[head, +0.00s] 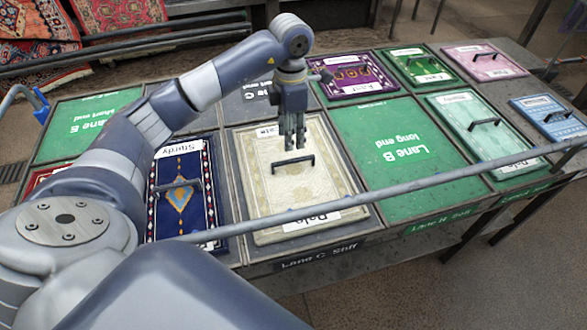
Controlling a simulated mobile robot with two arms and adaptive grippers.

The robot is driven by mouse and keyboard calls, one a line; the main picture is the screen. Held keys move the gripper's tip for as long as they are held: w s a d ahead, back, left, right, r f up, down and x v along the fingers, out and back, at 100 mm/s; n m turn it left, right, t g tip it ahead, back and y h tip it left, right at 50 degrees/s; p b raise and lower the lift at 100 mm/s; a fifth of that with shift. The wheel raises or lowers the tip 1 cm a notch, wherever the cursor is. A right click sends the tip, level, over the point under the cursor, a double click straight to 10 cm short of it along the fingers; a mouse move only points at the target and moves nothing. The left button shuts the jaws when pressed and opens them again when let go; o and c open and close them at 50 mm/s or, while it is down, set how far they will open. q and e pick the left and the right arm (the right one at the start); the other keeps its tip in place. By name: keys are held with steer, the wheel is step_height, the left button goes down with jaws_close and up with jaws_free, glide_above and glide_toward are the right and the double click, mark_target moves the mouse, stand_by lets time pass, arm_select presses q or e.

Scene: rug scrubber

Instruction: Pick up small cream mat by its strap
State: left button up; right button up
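The small cream mat (270,195) lies flat on a grey lane panel in the middle of the table. A dark strap (293,162) stands up as a low arch across its middle. White labels show at its near and far edges; the near one appears to read "Pale". My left gripper (294,146) points down just above and behind the strap in the picture. Its fingers look close together with nothing visible between them; I cannot tell how far apart they are. The fingertips appear clear of the strap. My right gripper is not in view.
A dark blue patterned mat (181,205) lies to the left, and green panels (395,145) are bare. Purple (352,76), green (422,68), pink (484,62) and mint (482,130) mats lie to the right. A grey rail (400,183) crosses above the table's near side.

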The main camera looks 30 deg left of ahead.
mark_target(293, 160)
arm_select(q)
steer(key=f, duration=0.3)
steer(key=shift+s+d, duration=0.15)
steer(key=shift+s, duration=0.1)
steer(key=f+p, duration=0.1)
steer(key=f, duration=0.1)
steer(key=f+p, duration=0.1)
steer(key=f, duration=0.2)
steer(key=shift+w+d, duration=0.1)
steer(key=shift+w, duration=0.1)
steer(key=shift+f, duration=0.35)
steer(key=shift+w+r, duration=0.1)
jaws_close()
